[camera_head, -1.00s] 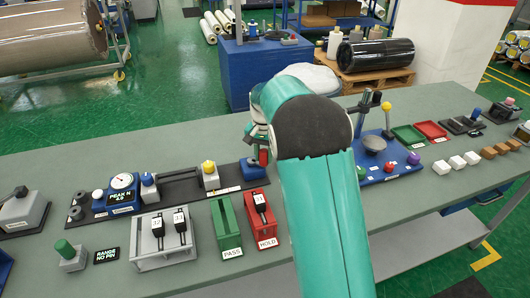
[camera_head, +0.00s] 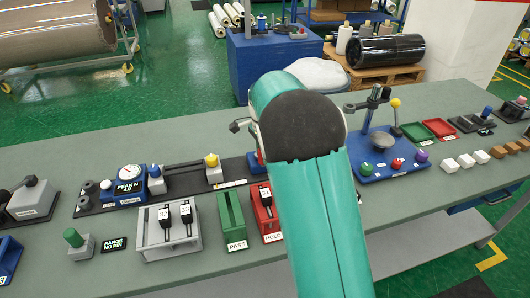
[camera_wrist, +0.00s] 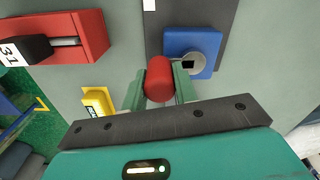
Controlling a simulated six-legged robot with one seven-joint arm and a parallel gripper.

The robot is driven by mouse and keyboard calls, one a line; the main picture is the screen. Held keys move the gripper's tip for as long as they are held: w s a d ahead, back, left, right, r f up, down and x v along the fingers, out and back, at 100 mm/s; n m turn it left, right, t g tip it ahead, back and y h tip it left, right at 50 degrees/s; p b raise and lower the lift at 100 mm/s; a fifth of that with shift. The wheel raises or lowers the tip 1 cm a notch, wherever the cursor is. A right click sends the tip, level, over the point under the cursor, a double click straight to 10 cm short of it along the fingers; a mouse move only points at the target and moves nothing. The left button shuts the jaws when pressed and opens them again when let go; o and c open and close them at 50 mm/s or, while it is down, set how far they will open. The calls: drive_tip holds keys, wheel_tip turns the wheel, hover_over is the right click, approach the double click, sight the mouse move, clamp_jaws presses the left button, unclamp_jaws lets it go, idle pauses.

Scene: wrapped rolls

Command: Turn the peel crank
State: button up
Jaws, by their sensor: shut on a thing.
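My gripper (camera_wrist: 158,88) is shut on a red knob (camera_wrist: 159,72), which I take to be the peel crank's handle, in the wrist view. One green finger is on each side of it. Just right of the knob is a blue block (camera_wrist: 203,42) with a round grey hub that has a dark square in it. Whether an arm joins the hub and the knob is hidden. In the head view my teal arm covers the gripper and most of the crank; only a little of the blue block (camera_head: 253,162) shows beside the arm.
A red HOLD holder (camera_head: 268,224) and a green PASS holder (camera_head: 232,220) stand in front of the crank. Left along the dark rail (camera_head: 183,180) are a yellow-topped block (camera_head: 212,166) and a dial gauge (camera_head: 129,184). A blue tray (camera_head: 385,165) with knobs stands right of my arm.

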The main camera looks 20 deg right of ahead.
drive_tip(key=shift+a, duration=0.1)
idle(0.4)
drive_tip(key=o, duration=1)
drive_tip(key=shift+c, duration=0.2)
drive_tip(key=shift+r, duration=0.1)
wheel_tip(320, 180, up, 14)
drive_tip(key=shift+f, duration=0.2)
